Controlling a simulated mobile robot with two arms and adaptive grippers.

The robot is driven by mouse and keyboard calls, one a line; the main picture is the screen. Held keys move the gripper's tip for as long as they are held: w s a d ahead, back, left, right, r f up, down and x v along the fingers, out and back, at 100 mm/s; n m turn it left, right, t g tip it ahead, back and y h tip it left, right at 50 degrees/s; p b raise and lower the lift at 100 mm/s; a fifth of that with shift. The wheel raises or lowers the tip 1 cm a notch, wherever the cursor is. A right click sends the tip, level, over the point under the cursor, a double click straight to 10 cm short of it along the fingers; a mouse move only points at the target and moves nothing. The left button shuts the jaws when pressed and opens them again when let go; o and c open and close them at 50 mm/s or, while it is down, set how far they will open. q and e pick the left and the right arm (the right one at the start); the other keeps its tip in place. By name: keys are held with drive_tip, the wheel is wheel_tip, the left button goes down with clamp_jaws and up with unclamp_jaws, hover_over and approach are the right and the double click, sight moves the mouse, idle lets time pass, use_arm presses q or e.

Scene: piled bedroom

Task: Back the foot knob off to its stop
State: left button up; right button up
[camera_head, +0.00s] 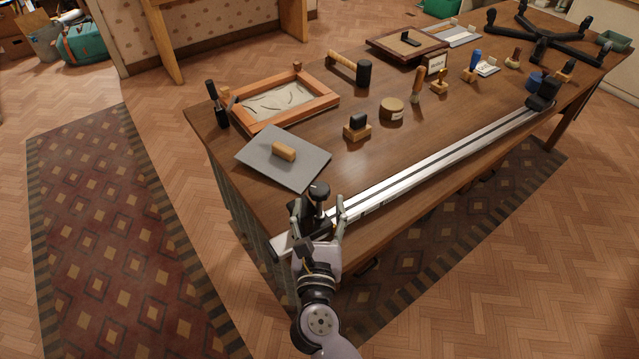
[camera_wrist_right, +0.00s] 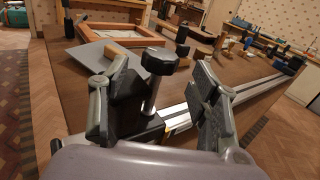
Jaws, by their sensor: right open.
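The black foot knob (camera_head: 319,189) stands on a metal post above a dark clamp block (camera_wrist_right: 132,112) at the near end of the long silver rail (camera_head: 428,163). My right gripper (camera_head: 318,207) is open at the near end of the rail. Its fingers stand on either side of the clamp block and post. In the right wrist view the knob (camera_wrist_right: 160,61) shows between and beyond the fingertips, with a visible gap to the right finger. I cannot tell whether the left finger touches the block. My left gripper is not in view.
The rail runs along the front edge of the wooden table (camera_head: 300,196) to a black fitting (camera_head: 543,92). A grey sheet with a wooden block (camera_head: 284,151), a wooden frame (camera_head: 255,120), a mallet (camera_head: 350,68) and several stamps and tools stand behind the rail.

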sight(319, 201)
drive_tip(key=w, duration=0.5)
drive_tip(key=shift+w+p, duration=0.2)
drive_tip(key=shift+p, duration=0.15)
drive_tip(key=shift+d, duration=0.1)
drive_tip(key=shift+c, duration=0.4)
drive_tip(key=c, duration=1.1)
